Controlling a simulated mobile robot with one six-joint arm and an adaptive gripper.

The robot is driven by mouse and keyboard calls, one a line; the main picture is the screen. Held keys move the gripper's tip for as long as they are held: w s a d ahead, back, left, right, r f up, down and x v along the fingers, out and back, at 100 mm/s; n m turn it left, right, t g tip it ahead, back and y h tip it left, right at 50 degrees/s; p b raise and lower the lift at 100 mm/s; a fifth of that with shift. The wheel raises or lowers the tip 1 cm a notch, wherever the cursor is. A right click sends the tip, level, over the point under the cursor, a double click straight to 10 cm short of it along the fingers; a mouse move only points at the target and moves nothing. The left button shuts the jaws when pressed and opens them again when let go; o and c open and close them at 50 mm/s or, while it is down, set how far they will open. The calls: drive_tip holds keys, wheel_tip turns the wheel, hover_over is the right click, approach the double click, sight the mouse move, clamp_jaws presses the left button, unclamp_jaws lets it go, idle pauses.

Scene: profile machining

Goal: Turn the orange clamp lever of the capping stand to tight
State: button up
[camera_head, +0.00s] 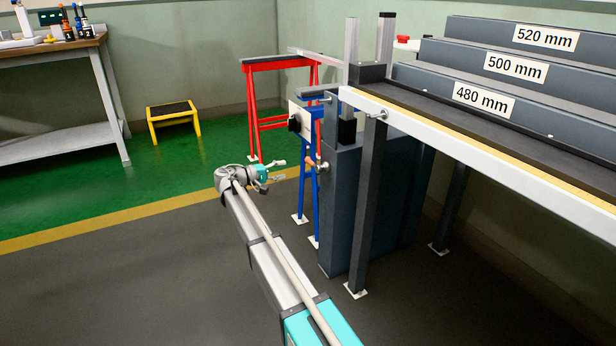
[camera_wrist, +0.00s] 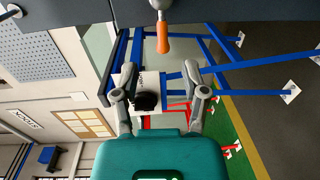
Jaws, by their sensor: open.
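The orange clamp lever (camera_wrist: 164,42) shows at the top of the wrist view, hanging from a grey metal pivot at a dark edge. In the head view the lever (camera_head: 311,161) is small, beside a dark blue-grey column (camera_head: 343,210). My gripper (camera_head: 280,170) is open and empty, left of the lever and apart from it. In the wrist view my gripper (camera_wrist: 162,72) has its two fingers spread wide, with the lever beyond them and nothing between the tips. I cannot tell from these frames whether the lever is tight.
A blue trestle (camera_head: 301,205) and a red trestle (camera_head: 254,115) stand behind the column. A white panel with a black knob (camera_head: 295,124) is close to the lever. Floor to the left is clear up to a yellow step stool (camera_head: 174,122).

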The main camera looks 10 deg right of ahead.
sight(309, 163)
drive_tip(key=shift+w+a+f+t+h+b, duration=0.15)
drive_tip(key=shift+w+a+f+h+b, duration=0.05)
drive_tip(key=shift+w+a+f+b, duration=0.2)
drive_tip(key=shift+w+a+f+t+h+b, duration=0.2)
drive_tip(key=shift+w+a+b, duration=0.1)
drive_tip(key=shift+a, duration=0.2)
drive_tip(key=shift+d, duration=0.1)
drive_tip(key=x, duration=1.3)
drive_tip(key=shift+w+d, duration=0.1)
drive_tip(key=shift+d, duration=0.25)
